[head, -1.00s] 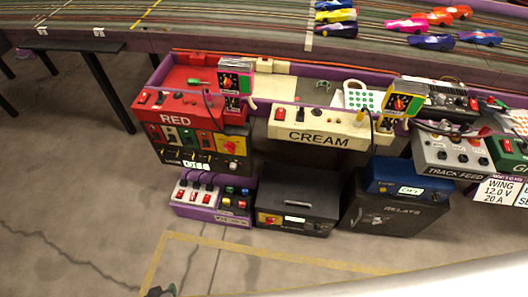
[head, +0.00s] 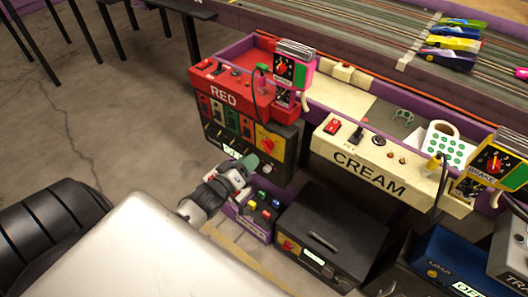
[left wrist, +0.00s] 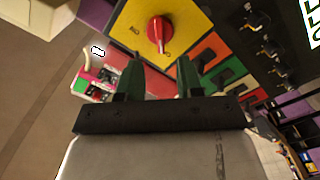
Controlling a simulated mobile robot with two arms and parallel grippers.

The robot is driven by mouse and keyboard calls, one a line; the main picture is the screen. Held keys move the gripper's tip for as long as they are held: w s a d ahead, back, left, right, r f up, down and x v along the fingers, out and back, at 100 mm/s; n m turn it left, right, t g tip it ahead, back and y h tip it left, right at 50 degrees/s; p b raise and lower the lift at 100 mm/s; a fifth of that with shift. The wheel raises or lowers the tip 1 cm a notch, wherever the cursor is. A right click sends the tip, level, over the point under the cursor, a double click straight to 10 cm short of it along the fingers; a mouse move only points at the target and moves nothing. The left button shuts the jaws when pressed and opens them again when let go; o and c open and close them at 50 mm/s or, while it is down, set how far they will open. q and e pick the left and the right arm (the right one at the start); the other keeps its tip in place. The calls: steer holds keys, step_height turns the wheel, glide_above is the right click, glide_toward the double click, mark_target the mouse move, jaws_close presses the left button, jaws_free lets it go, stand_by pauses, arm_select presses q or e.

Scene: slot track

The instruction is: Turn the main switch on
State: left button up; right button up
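The main switch looks to be the red rotary knob (head: 267,144) on a yellow plate on the black box below the RED panel. In the left wrist view the knob (left wrist: 159,32) lies ahead of and between the fingertips, its grip bar nearly upright in the picture; I cannot read its position marks surely. My left gripper (head: 254,163) is just below the knob in the head view. In the left wrist view it (left wrist: 158,64) is open and empty, with dark green fingers apart from the knob. A white display (head: 232,152), partly hidden by my gripper, starts with "OF". My right gripper is not in view.
Below stand a purple box with coloured buttons (head: 263,207) and a dark grey box (head: 328,237). The CREAM panel (head: 365,160) is to the right. A hand controller (head: 293,70) with a hanging cable stands above the knob. Open floor (head: 130,120) lies left.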

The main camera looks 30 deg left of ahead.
mark_target(264, 147)
arm_select(q)
steer(key=w, duration=0.4)
steer(key=w+b, duration=0.1)
steer(key=w, duration=0.1)
steer(key=shift+d, duration=0.3)
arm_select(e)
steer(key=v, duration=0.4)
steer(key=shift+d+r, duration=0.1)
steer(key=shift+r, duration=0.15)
arm_select(q)
steer(key=shift+c, duration=0.4)
jaws_close()
